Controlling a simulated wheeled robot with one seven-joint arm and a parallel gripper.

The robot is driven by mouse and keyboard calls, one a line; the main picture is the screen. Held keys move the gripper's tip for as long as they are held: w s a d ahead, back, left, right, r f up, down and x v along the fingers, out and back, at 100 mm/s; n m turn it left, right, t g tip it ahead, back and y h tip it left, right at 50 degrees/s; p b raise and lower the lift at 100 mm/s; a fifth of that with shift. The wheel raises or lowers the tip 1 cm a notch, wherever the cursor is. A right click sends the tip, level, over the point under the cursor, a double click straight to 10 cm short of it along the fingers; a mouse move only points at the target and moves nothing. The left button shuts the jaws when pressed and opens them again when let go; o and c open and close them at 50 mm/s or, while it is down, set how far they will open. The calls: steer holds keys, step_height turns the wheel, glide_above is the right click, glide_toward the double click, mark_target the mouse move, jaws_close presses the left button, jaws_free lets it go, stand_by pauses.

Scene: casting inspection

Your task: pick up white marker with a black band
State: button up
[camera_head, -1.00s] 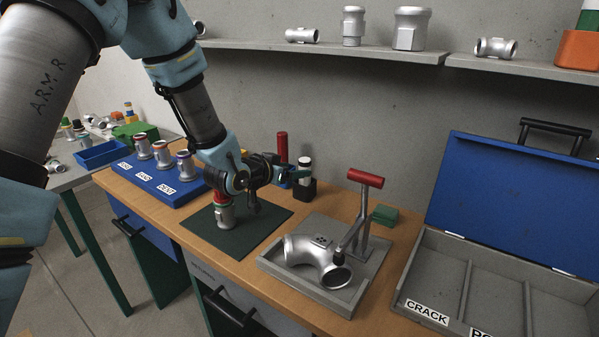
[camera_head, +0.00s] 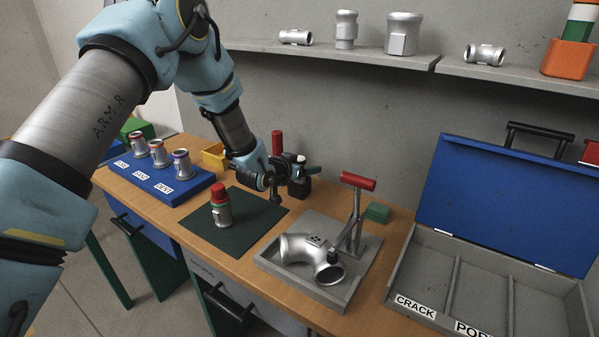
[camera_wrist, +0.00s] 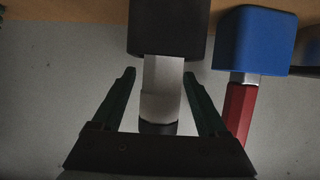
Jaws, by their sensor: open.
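The white marker with a black band stands in a dark square holder (camera_head: 299,189); only a small light part of the marker (camera_head: 301,158) shows behind my gripper in the head view. In the wrist view the white marker (camera_wrist: 162,88) sticks out of the dark holder (camera_wrist: 168,30), with its black band (camera_wrist: 158,127) close to my palm. My gripper (camera_wrist: 159,78) is open, one finger on each side of the marker, with a visible gap on both sides. In the head view my gripper (camera_head: 310,172) is just above the holder.
A red-handled tool (camera_wrist: 238,108) in a blue holder (camera_wrist: 253,40) stands close beside the marker. A red-capped fitting (camera_head: 221,208) stands on the green mat (camera_head: 245,238). A grey fixture (camera_head: 330,300) holds a pipe elbow (camera_head: 308,257). An open blue case (camera_head: 500,200) lies right.

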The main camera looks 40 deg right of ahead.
steer(key=shift+c, duration=0.2)
jaws_close()
stand_by(0.3)
steer(key=shift+r, duration=0.15)
step_height(320, 180, up, 10)
steer(key=b, duration=0.2)
steer(key=shift+b, duration=0.35)
steer(key=c, duration=0.6)
jaws_free()
jaws_close()
